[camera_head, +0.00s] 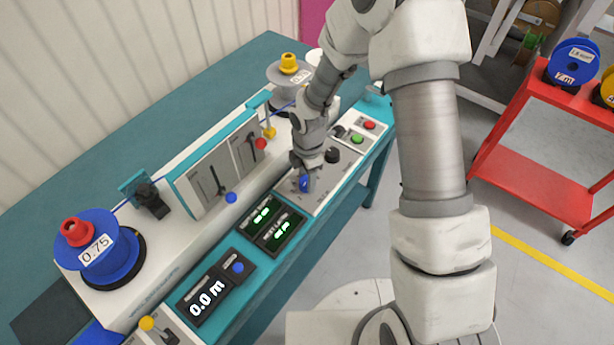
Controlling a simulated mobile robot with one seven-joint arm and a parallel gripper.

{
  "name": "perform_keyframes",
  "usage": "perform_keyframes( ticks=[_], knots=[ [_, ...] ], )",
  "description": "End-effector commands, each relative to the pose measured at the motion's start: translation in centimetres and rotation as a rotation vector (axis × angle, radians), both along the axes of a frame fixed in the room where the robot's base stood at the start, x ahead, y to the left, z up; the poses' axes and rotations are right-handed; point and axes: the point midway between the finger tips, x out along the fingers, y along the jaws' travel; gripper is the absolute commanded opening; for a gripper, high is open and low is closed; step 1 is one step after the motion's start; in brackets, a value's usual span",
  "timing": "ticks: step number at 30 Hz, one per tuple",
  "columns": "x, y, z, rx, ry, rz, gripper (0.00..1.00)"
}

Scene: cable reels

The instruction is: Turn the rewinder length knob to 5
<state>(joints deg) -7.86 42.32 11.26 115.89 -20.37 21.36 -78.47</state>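The rewinder is a white and teal bench machine (150,285) with a light control panel (322,192) on its front right. My gripper (303,183) points down over the left part of this panel. A small blue part shows at its fingertips; I cannot tell whether it is a knob or part of the gripper. The finger gap is too small and dark to read. A black round knob (332,156) stands just right of my gripper. Any scale or number under my gripper is hidden.
Green-lit displays (270,225) and a "0.0 m" counter (205,298) lie left of the panel. Red (369,125) and green (357,139) buttons are to its right. A blue reel marked 0.75 (98,255) sits at left. A red cart (520,155) stands at right.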

Motion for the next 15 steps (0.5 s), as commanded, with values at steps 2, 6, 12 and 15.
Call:
perform_keyframes(
  ticks=[2,6,12,15],
  knots=[
    [0.01,0.0,0.01,0.0,0.0,0.0,0.17],
    [0.02,0.01,0.02,0.0,-0.001,0.0,0.0],
    [0.02,0.02,-0.02,0.0,-0.001,-0.014,0.0],
    [0.02,0.02,-0.07,0.0,-0.001,-0.042,0.0]
  ],
)
